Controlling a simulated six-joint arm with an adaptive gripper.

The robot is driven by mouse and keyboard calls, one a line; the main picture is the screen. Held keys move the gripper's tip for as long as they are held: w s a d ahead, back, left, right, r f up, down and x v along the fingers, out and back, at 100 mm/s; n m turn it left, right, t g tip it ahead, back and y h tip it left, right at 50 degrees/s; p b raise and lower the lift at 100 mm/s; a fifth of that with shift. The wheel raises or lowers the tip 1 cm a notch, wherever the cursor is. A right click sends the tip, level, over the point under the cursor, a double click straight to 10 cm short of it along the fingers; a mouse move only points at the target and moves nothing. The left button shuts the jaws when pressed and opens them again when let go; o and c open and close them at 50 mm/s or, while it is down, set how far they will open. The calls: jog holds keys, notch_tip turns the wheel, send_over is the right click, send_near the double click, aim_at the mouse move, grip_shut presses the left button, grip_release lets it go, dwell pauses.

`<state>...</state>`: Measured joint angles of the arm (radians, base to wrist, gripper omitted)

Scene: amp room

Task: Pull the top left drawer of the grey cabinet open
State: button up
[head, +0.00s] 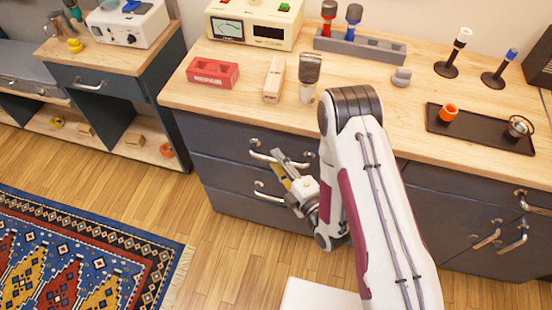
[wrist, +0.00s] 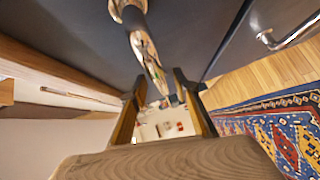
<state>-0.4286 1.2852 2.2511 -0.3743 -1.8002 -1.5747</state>
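The dark grey cabinet (head: 225,176) stands under the wooden worktop. Its top left drawer (head: 215,137) looks flush with the front. In the wrist view, the handle (wrist: 146,50) runs down between the two fingertips of my gripper (wrist: 160,82). The fingers are apart, with a gap beside the bar, so my gripper is open around or just before it. I cannot tell whether a finger touches the bar.
A lower drawer handle (head: 268,193) sits just below; it also shows in the wrist view (wrist: 292,32). Free floor lies before the cabinet, beside a rug (head: 75,250).

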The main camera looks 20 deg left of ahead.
jog(key=shift+x, duration=0.75)
grip_shut()
jog(key=s, duration=0.4)
jog(key=shift+s, duration=0.4)
grip_release()
